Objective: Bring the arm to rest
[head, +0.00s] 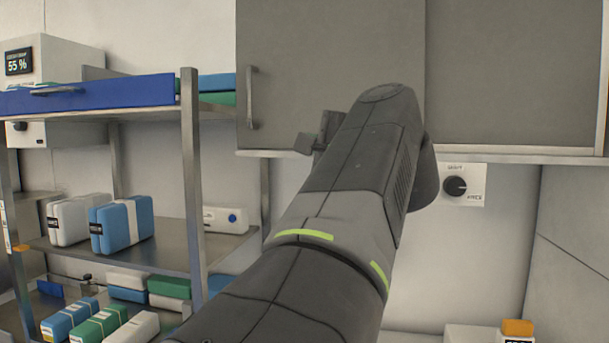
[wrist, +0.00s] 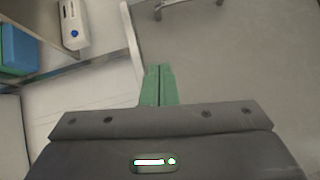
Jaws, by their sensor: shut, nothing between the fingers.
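My arm (head: 345,190) reaches up and forward across the middle of the head view, in front of the grey wall cabinets. In the head view the gripper's fingers are hidden; only a small dark part of the wrist end shows left of the arm's top. In the wrist view my gripper (wrist: 158,86) shows two green fingers pressed together, with nothing between them. It points toward the wall and cabinet area and touches nothing that I can see.
A grey cabinet (head: 330,60) with a handle stands close behind my arm. A metal shelf rack (head: 190,190) with a blue drawer (head: 90,95) and several boxes is at left. A dial panel (head: 462,185) is on the wall at right.

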